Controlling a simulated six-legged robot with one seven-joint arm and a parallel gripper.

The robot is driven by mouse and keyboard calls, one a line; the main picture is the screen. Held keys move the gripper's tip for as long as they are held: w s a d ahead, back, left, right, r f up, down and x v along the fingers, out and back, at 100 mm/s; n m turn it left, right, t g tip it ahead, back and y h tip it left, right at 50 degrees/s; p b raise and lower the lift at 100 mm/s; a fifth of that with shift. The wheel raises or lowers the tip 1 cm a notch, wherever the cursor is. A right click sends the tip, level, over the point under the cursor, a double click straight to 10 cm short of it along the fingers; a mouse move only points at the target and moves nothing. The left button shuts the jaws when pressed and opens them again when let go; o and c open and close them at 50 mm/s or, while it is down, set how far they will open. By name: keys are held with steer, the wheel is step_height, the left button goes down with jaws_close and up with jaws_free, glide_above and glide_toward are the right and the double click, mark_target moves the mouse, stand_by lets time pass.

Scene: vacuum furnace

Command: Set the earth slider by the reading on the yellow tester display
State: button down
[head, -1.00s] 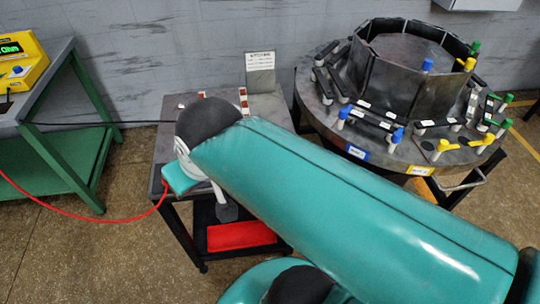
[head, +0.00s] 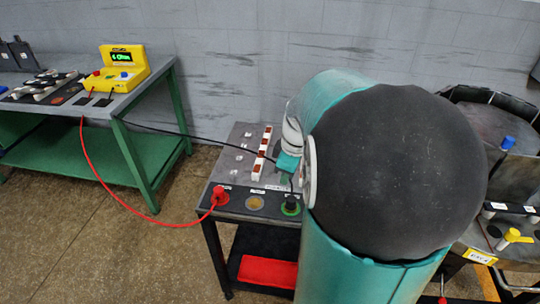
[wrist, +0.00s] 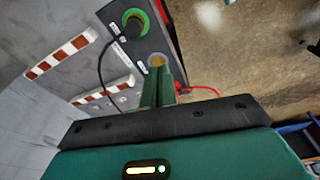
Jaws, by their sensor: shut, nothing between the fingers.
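The yellow tester (head: 125,72) stands on the green bench at left. Its lit display (head: 121,57) seems to read "6 Ohm", in small figures. I cannot single out an earth slider in either view; my arm hides part of the small table (head: 238,160). My gripper (wrist: 163,92) is shut and empty, its fingers pointing towards the row of sockets. In the head view my gripper is mostly hidden by my arm. A black plug (head: 291,205) sits at the green-ringed socket, also seen in the wrist view (wrist: 131,27). The yellow-ringed socket (head: 254,202) is empty.
A red plug (head: 220,196) with a red cable sits left of the yellow socket. Red-and-white striped bars (head: 264,147) stand on the small table. The round fixture (head: 500,130) stands at right. A red tray (head: 268,271) lies below. Open floor lies between the benches.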

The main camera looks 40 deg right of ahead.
steer(key=s+d+f+n+y, duration=0.1)
steer(key=s+d+f, duration=0.1)
steer(key=d+f, duration=0.3)
steer(key=s+d+f+n+y, duration=0.1)
steer(key=s+d+f, duration=0.2)
steer(key=d, duration=0.5)
steer(key=shift+t, duration=0.4)
steer(key=x, duration=0.9)
steer(key=shift+w+a+f, duration=0.15)
steer(key=shift+w, duration=0.2)
steer(key=s+d, duration=0.2)
steer(key=shift+s+d, duration=0.15)
steer(key=shift+s, duration=0.15)
steer(key=shift+s+d, duration=0.2)
steer(key=shift+s+d, duration=1.25)
steer(key=shift+s, duration=0.15)
